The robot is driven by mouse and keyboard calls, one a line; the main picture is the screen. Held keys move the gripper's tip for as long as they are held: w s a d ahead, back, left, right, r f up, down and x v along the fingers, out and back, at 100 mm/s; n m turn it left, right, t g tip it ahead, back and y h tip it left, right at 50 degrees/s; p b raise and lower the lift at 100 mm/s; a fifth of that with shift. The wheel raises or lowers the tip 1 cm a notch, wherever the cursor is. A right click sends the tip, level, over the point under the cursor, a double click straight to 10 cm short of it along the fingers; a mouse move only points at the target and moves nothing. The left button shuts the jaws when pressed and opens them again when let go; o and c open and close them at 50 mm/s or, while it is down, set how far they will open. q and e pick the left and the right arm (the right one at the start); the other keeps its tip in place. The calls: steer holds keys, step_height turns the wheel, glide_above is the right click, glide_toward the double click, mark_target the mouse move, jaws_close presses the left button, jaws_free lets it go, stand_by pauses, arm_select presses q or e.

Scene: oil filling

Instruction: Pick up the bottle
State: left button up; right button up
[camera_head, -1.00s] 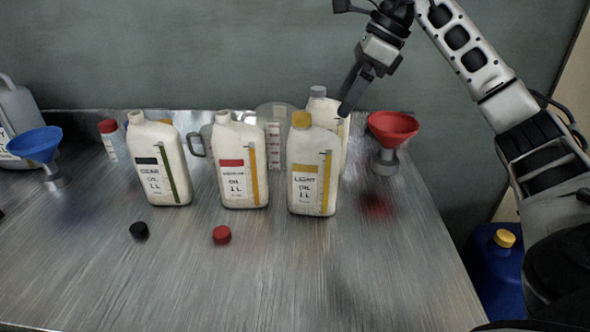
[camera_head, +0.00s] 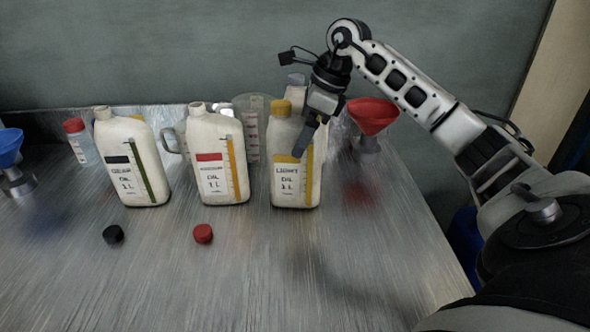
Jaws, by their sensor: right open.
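Three white oil bottles stand upright in a row on the metal table. The clear oil bottle (camera_head: 140,165) is at the left, uncapped, with a black label band. The medium oil bottle (camera_head: 222,165) is in the middle, uncapped, with a red band. The light oil bottle (camera_head: 291,188) is at the right with a yellow cap (camera_head: 281,107). My right gripper (camera_head: 299,150) is open and points down in front of the light bottle's upper right side, hiding part of it. I cannot tell if it touches the bottle. My left gripper is out of view.
A black cap (camera_head: 113,234) and a red cap (camera_head: 203,233) lie in front of the bottles. A red funnel (camera_head: 372,114) stands right of the light bottle, a blue funnel (camera_head: 9,150) at far left. A clear jug (camera_head: 252,125) stands behind.

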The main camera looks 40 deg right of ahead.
steer(key=x, duration=0.2)
steer(key=shift+w+a+f, duration=0.1)
steer(key=shift+f, duration=0.15)
jaws_close()
steer(key=shift+r, duration=0.15)
steer(key=shift+r, duration=0.1)
